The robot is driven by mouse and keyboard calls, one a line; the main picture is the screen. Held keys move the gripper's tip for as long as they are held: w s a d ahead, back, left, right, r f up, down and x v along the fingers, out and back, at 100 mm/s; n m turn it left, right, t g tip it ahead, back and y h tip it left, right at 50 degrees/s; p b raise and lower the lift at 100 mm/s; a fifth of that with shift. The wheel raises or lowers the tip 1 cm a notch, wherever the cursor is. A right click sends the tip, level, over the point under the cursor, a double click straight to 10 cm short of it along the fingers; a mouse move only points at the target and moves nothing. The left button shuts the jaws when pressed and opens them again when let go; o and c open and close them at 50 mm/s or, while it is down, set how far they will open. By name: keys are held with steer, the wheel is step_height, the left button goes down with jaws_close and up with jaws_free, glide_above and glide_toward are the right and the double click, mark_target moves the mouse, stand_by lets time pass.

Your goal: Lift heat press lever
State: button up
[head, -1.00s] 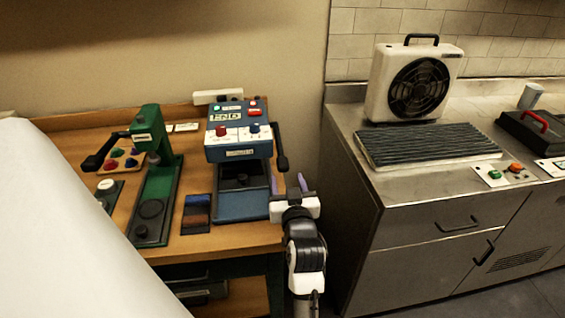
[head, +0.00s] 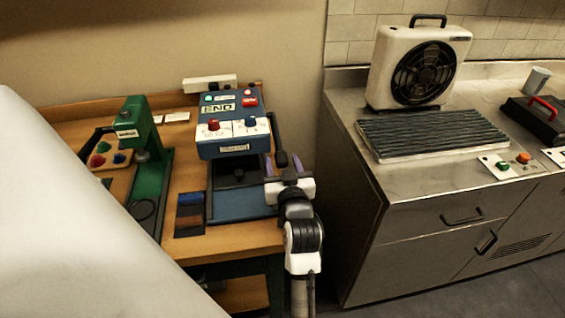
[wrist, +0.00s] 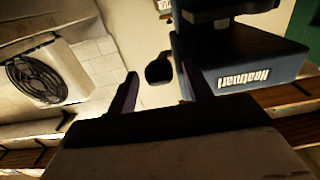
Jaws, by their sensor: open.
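The blue heat press (head: 232,137) stands on the wooden table, with a red and a blue knob on its front. Its black lever (head: 275,130) runs down the right side and ends in a dark handle (head: 281,158). My gripper (head: 283,163) is open at that handle, with one purple finger on each side of it in the picture. In the wrist view the black handle (wrist: 158,70) shows between the fingertips of my gripper (wrist: 160,74). The fingers are not closed on it. I cannot tell whether either finger touches it.
A green press (head: 150,160) stands left of the heat press, with color swatches (head: 190,213) between them. A white surface (head: 70,220) covers the lower left. At right are a steel counter (head: 420,188), a fan unit (head: 420,65) and a ribbed panel (head: 430,138).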

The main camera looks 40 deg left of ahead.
steer(key=shift+c, duration=0.4)
jaws_close()
steer(key=shift+w+r, duration=0.1)
steer(key=shift+r, duration=0.15)
